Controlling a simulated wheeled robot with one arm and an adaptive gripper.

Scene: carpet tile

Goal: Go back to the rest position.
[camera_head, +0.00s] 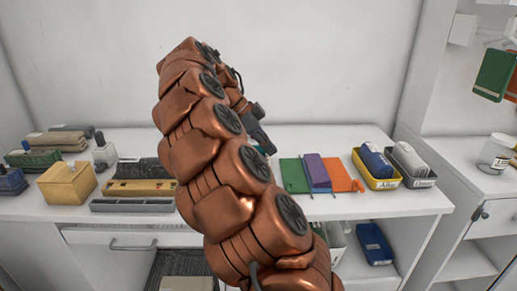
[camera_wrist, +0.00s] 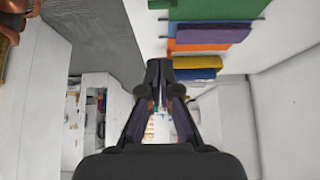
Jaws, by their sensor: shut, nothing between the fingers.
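My gripper (camera_wrist: 166,75) reaches forward in the wrist view. Its dark fingers come together at the tips, with nothing between them. In the head view my copper arm stands raised in front of the white counter and hides part of it. Dark parts at the arm's far side there may belong to the gripper, but its fingers cannot be made out.
The white counter (camera_head: 340,205) holds a wooden box (camera_head: 67,184), green, purple and orange flat items (camera_head: 318,172), a yellow bin (camera_head: 377,182) and a dark bin (camera_head: 413,181). A blue tray (camera_head: 374,245) sits below. A jar (camera_head: 496,153) stands right.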

